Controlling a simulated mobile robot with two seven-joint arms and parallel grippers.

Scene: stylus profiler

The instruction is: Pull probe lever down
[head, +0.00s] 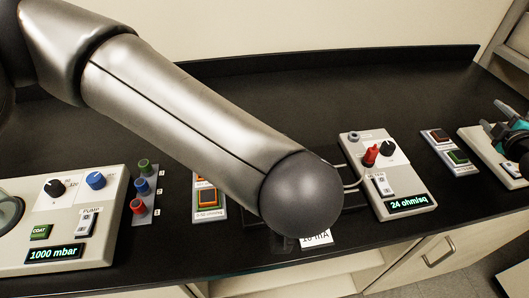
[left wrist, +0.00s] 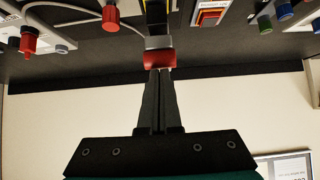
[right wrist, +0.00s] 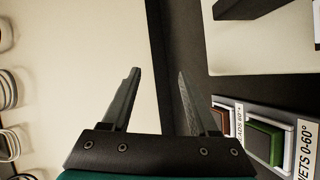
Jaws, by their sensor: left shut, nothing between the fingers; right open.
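The probe lever shows in the left wrist view as a red end block (left wrist: 160,59) on a grey and black arm. My left gripper (left wrist: 160,72) is shut and empty, its fingertips right at the red block; I cannot tell whether they touch it. In the head view my left arm hides the lever and most of the probe stand, and my left gripper is not visible there. My right gripper (head: 512,138) is at the right edge of the head view; in the right wrist view its fingers (right wrist: 159,74) are open and empty.
A meter box (head: 389,172) reading 24 ohm/sq stands right of the stand, with wires between them. A pump box (head: 75,215) reading 1000 mbar stands at the left, next to coloured knobs (head: 142,187). Sample tiles (head: 458,157) lie at the right. The bench's back is clear.

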